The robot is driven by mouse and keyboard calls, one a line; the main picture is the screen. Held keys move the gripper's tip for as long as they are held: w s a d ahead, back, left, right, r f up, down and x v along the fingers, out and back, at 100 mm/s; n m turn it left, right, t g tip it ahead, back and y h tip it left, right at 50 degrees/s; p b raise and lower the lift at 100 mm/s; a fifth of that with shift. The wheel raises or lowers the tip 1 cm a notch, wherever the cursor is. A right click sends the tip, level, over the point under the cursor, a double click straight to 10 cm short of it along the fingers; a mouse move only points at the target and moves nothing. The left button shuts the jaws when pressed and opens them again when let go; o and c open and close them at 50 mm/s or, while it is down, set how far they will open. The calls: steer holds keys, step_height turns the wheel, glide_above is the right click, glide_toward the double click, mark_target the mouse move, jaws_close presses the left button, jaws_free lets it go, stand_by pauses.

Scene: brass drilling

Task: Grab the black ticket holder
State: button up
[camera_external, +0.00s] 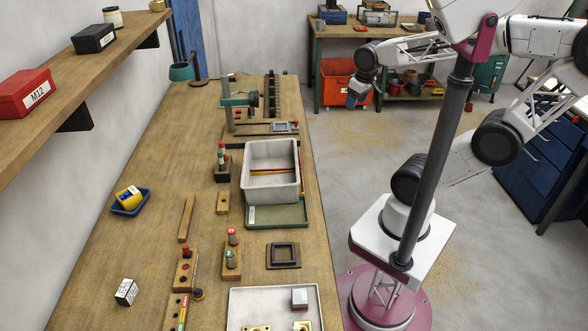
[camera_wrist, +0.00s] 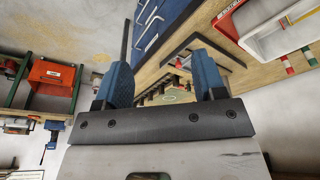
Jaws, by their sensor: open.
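The likeliest black ticket holder is a flat black square frame (camera_external: 284,255) on a brown board, near the right edge of the long wooden bench (camera_external: 150,235). No label confirms this. My gripper (camera_external: 355,97) is beyond the bench's right edge, raised in front of the red bin and far from the black frame. In the wrist view my gripper (camera_wrist: 160,78) shows two blue fingers spread apart, with nothing between them. I cannot make out the black frame in the wrist view.
A grey tray (camera_external: 272,160) and a green tray (camera_external: 292,213) lie beyond the frame; a pale tray (camera_external: 240,303) lies nearer. Wooden blocks with coloured plugs (camera_external: 232,258) stand left of it. A shelf (camera_external: 100,55) overhangs the bench's left side. A red bin (camera_external: 338,82) stands behind.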

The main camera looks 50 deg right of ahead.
steer(key=w+a+m+g+y, duration=0.1)
steer(key=w+a+y, duration=0.1)
steer(key=w+a, duration=0.6)
steer(key=w+a+m+g+y, duration=0.15)
steer(key=w+a, duration=0.25)
steer(key=a, duration=0.7)
steer(key=w+a+m+g+y, duration=0.1)
steer(key=w+a+y, duration=0.2)
steer(key=w+a, duration=0.55)
steer(key=w+a+f+m+g+y, duration=0.1)
steer(key=a+f+m+g+y, duration=0.2)
steer(key=a, duration=2.2)
steer(key=m+g+y, duration=0.2)
steer(key=m+g, duration=0.2)
steer(key=m, duration=0.1)
glide_toward(127, 292)
steer(key=shift+w+a+f+n+t, duration=0.3)
steer(key=shift+a+f, duration=0.25)
steer(key=shift+f, duration=0.25)
steer(key=shift+s+a+f, duration=0.1)
steer(key=shift+a, duration=0.1)
steer(key=shift+x, duration=1.3)
